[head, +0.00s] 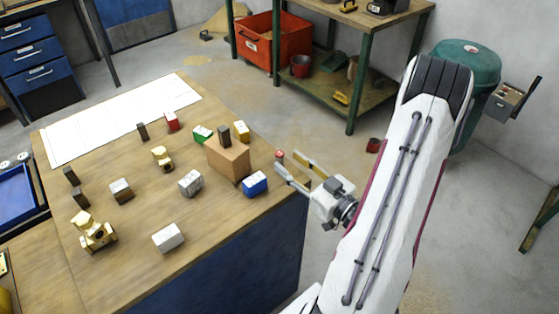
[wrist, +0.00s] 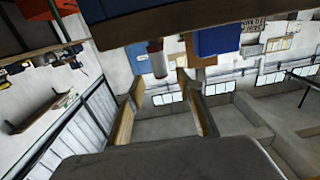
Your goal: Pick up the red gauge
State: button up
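A small cylinder with a red end, which looks like the red gauge (head: 280,156), is at the table's right edge in the head view. In the wrist view the gauge (wrist: 158,63) shows a red band and a pale grey body. My gripper (head: 288,162) is open and empty, reaching in from the right close to the gauge. In the wrist view its two fingers (wrist: 160,84) are spread, with the gauge just beyond the tips and roughly between them. I cannot tell whether a finger touches it.
A red block (head: 171,122), green block (head: 202,134), yellow block (head: 241,130) and brass parts are on the table.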

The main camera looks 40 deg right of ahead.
aim_at(283, 158)
jog(key=shift+w, duration=0.15)
jog(key=shift+w+a+f, duration=0.1)
jog(key=shift+w, duration=2.35)
grip_shut()
